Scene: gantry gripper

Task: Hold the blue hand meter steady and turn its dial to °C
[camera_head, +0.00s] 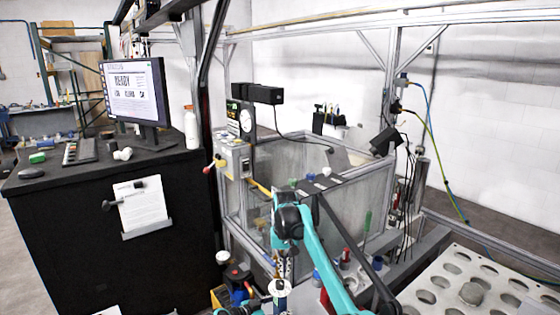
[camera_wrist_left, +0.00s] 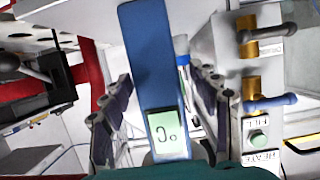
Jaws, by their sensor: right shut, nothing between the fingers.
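The blue hand meter (camera_wrist_left: 150,45) runs lengthwise down the middle of the left wrist view. Its pale green display (camera_wrist_left: 166,132) is at the near end and shows a °C sign, turned in the picture. My left gripper (camera_wrist_left: 160,78) has one finger on each side of the meter. The fingertips are close to its sides, and I cannot tell whether they press on it. The dial cannot be made out. In the head view my right gripper (camera_head: 283,266) points down below its teal arm and is shut and empty. My left gripper is lower there, small and partly hidden.
In the head view, a framed clear enclosure (camera_head: 335,205) stands behind my arms, a black cabinet (camera_head: 90,240) at the left and a holed tray (camera_head: 475,285) at the right.

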